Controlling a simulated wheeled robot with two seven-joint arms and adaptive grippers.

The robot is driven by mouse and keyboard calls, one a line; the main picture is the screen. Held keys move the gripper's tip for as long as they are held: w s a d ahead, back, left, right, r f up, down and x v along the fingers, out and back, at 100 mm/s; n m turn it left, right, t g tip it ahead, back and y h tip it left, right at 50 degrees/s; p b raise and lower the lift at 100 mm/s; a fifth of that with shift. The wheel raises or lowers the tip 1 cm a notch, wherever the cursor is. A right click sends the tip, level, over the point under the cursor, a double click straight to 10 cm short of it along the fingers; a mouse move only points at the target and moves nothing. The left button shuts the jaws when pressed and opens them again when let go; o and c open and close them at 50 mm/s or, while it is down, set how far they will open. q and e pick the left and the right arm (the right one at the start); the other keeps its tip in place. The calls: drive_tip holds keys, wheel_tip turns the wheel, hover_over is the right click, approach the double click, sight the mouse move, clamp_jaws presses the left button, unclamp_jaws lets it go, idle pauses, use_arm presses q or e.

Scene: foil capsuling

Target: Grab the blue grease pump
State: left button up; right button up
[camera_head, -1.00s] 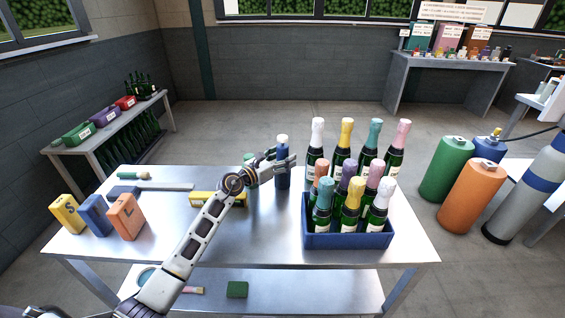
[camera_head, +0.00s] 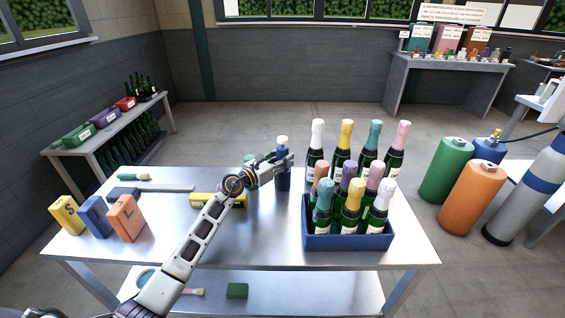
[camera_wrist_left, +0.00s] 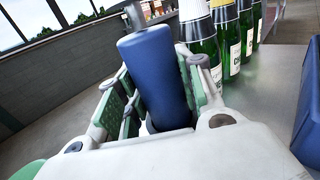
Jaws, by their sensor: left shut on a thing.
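The blue grease pump (camera_head: 283,181) stands upright on the metal table, left of the bottles, with a pale cap on top. My left gripper (camera_head: 284,165) is shut on the pump's body. In the left wrist view, the pump (camera_wrist_left: 157,82) sits between the two green-padded fingers (camera_wrist_left: 160,90), tilted in the picture. Its lower end is hidden by the gripper's palm. My right gripper is not in view.
A blue crate (camera_head: 347,241) of foil-topped bottles stands right of the pump. A yellow box (camera_head: 205,200) lies behind my left forearm. Yellow, blue and orange blocks (camera_head: 127,218) stand at the table's left. The table's front middle is clear.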

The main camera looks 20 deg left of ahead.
sight(282, 138)
use_arm(q)
drive_tip(key=shift+r, duration=0.2)
drive_tip(key=shift+r, duration=0.2)
drive_tip(key=shift+r+p, duration=1.55)
drive_tip(key=shift+r, duration=3.1)
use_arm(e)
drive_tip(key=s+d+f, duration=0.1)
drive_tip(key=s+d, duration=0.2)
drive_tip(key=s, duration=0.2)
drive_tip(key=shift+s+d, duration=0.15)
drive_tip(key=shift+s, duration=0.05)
use_arm(q)
drive_tip(key=shift+s+f, duration=0.1)
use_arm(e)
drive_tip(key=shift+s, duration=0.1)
